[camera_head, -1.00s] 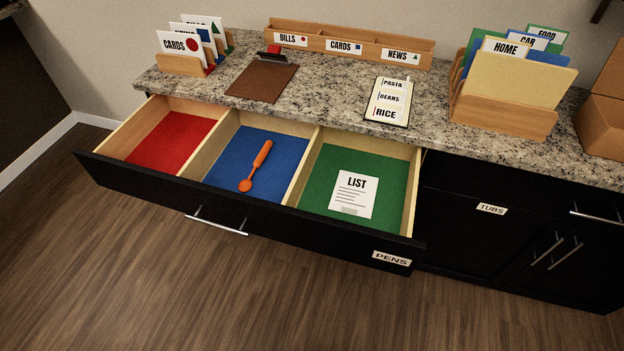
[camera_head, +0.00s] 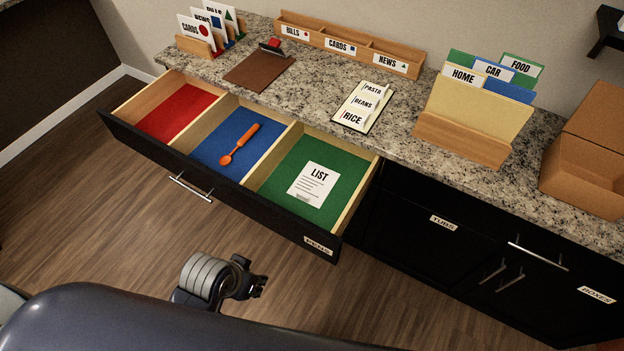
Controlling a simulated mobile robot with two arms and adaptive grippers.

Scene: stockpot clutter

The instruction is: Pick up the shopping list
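The shopping list, a white sheet headed LIST (camera_head: 314,184), lies flat in the green right-hand compartment of the open drawer (camera_head: 219,195). An arm of mine comes in from the lower left. Its gripper (camera_head: 258,284) is low in front of the drawer, apart from the list, and points right; it looks like my left one. It is small and dark, and I cannot tell whether its fingers are open. My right gripper is not in view.
An orange spoon-like utensil (camera_head: 239,143) lies in the blue middle compartment; the red one (camera_head: 178,112) is empty. On the granite counter (camera_head: 397,146) are a clipboard (camera_head: 258,70), a PASTA, BEANS, RICE card (camera_head: 356,105), a folder holder (camera_head: 460,137) and a cardboard box (camera_head: 585,160).

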